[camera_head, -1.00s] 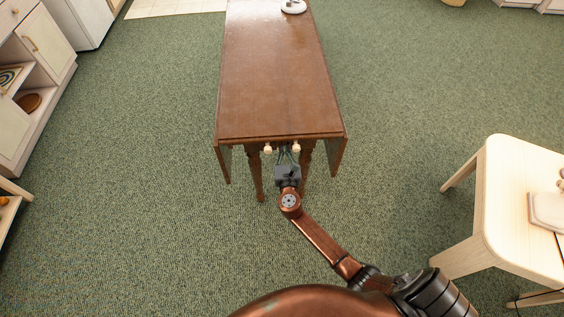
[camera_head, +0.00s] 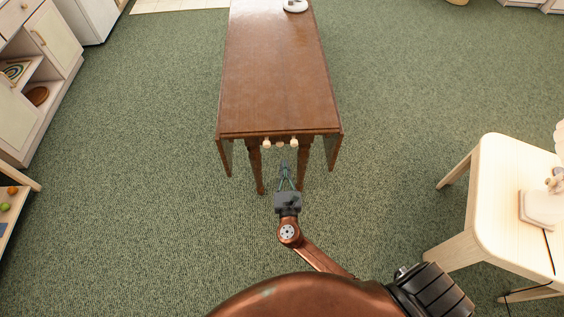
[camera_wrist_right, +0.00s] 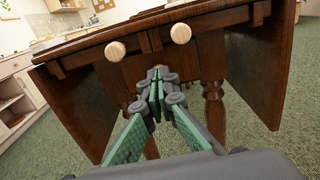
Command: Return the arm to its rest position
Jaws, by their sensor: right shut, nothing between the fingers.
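My right arm reaches forward from the bottom of the head view. Its right gripper (camera_head: 285,168) is shut and empty, in front of the near end of the brown drop-leaf table (camera_head: 275,80). In the right wrist view the gripper (camera_wrist_right: 157,75) points at the table's end (camera_wrist_right: 130,80), below two pale round knobs. The left knob (camera_wrist_right: 115,51) and the right knob (camera_wrist_right: 180,33) are apart from the fingers. My left gripper is not in view.
A pale wooden table (camera_head: 497,190) with a light board (camera_head: 540,208) on it stands at the right. White cabinets (camera_head: 50,45) line the left. A white round object (camera_head: 295,6) sits at the brown table's far end. Green carpet between is clear.

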